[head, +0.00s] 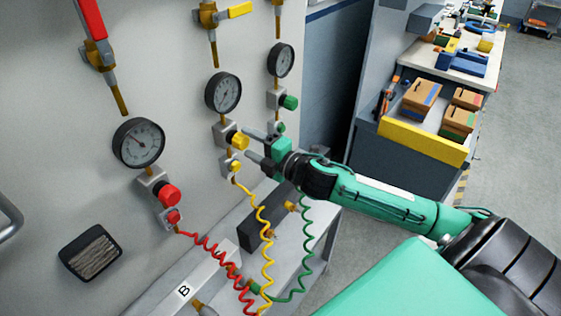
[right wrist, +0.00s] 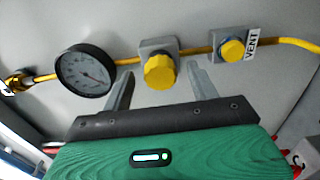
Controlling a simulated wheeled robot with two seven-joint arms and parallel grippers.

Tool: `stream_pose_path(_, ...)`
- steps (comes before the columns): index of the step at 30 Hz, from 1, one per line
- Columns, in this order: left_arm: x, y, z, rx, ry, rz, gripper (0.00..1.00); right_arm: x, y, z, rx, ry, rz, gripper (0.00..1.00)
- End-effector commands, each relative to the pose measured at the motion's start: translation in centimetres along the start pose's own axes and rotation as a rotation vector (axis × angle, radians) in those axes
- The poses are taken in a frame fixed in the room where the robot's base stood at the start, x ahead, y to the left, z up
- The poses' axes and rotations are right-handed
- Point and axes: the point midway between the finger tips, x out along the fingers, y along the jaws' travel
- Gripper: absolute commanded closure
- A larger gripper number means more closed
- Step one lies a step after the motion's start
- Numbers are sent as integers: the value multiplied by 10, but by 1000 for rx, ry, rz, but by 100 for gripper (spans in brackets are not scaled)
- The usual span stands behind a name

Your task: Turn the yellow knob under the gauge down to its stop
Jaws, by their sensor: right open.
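The yellow knob (head: 240,142) sits on a grey block on the wall panel, below the middle round gauge (head: 223,93). In the right wrist view the yellow knob (right wrist: 160,72) appears between my two fingertips, with clear gaps on both sides, and the gauge (right wrist: 85,71) is to its left. My right gripper (head: 248,144) is open and empty, its fingers pointing at the knob from the right. In the right wrist view its fingers (right wrist: 160,81) stand apart. How deep the knob lies between them is hard to tell. My left gripper is not in view.
A smaller yellow knob (right wrist: 232,49) marked VENT is close by, with a yellow coiled hose (head: 264,225) below. A red knob (head: 167,194) and a green knob (head: 290,102) flank it under their own gauges. A workbench with boxes (head: 422,97) stands right.

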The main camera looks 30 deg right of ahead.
Motion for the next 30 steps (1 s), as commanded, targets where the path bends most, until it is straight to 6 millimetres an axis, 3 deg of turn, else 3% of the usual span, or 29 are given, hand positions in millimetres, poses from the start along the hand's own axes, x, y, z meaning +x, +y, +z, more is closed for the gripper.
stream_pose_path(15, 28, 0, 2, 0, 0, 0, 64, -65, -4, 0, 1, 0, -3, 40)
stream_pose_path(30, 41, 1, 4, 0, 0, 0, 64, -102, -1, 0, 0, 0, -1, 40)
